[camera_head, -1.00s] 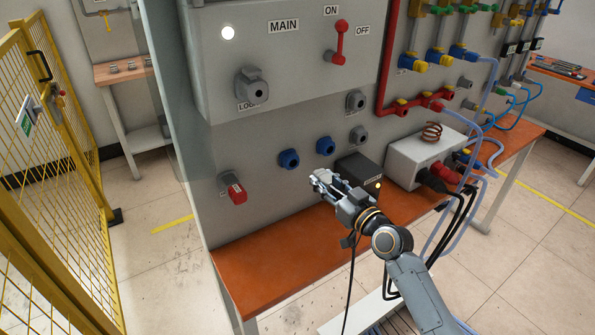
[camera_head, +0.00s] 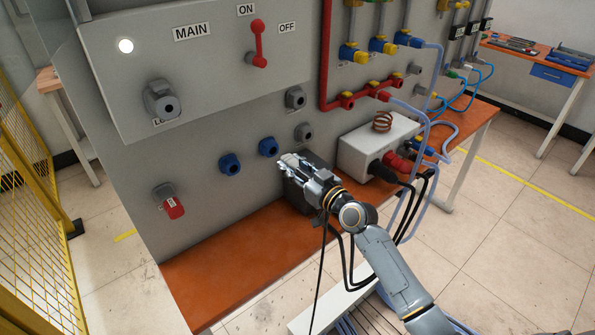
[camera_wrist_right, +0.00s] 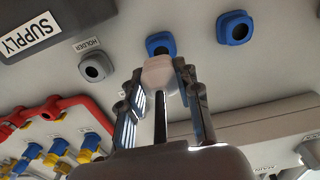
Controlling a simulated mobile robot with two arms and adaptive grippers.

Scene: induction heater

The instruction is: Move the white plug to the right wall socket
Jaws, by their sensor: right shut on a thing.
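My right gripper (camera_head: 284,162) is shut on the white plug (camera_head: 291,158) and holds it in front of the panel. In the right wrist view the white plug (camera_wrist_right: 160,74) sits between the fingertips, with a dark cable running back from it. The right blue wall socket (camera_head: 268,147) is just beyond the plug; in the wrist view this socket (camera_wrist_right: 160,43) appears right above the plug's end. A gap seems to remain, but its depth is unclear. The left blue wall socket (camera_head: 230,164) is empty and further left. My left gripper is not in view.
A grey holder (camera_head: 303,131) is right of the blue sockets. A grey box with a copper coil (camera_head: 382,121) stands further right, with cables hanging by my arm. The bench's left part is clear.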

